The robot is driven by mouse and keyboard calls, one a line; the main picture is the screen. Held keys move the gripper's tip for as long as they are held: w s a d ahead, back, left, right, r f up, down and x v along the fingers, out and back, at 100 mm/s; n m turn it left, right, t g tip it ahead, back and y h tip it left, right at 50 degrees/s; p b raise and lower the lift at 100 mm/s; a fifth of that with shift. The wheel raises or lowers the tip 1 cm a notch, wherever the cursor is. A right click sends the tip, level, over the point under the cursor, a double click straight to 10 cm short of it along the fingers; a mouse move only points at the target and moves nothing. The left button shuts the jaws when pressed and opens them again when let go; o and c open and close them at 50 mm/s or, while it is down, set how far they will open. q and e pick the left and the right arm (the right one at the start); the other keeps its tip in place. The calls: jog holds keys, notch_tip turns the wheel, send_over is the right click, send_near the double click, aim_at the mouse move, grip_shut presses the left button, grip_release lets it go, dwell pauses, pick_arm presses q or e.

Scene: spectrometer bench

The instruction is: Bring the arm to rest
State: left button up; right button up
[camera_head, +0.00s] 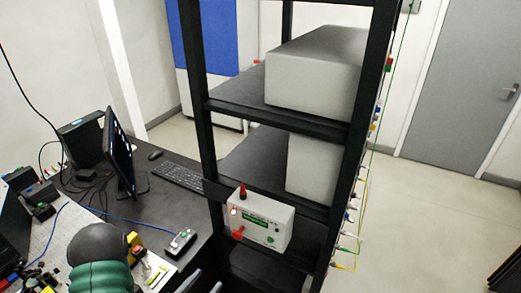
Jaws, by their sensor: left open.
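The tips of my left gripper (203,280) show at the bottom edge, left of centre, as two dark grey fingers apart from each other. The gripper is open, with nothing seen between the fingers. It is below and left of the white instrument box on the rack, close to the front of the dark bench. The rest of the gripper is cut off by the frame. My right gripper is not in view.
A black rack (203,130) holds grey boxes and a white instrument (262,222) with a red light. A monitor (120,155), keyboard (178,177) and small switch box (180,242) stand on the dark bench (150,208). Open floor (430,215) lies to the right.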

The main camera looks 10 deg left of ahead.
pick_arm(q)
notch_tip(320, 180, down, 5)
jog(key=w+a+g+y+b, duration=0.2)
jog(key=w+a+g+y, duration=0.1)
jog(key=g+y, duration=0.3)
jog(key=s+d+r+n+g, duration=0.2)
jog(key=s+g, duration=0.1)
jog(key=s, duration=0.3)
jog(key=s+d+r+n+g+b, duration=0.1)
jog(key=s+d+r+n+g, duration=0.1)
jog(key=s+g, duration=0.2)
jog(key=shift+s+d+n, duration=0.2)
jog(key=shift+s+n, duration=0.1)
jog(key=shift+s, duration=0.55)
jog(key=shift+s+d+r, duration=0.1)
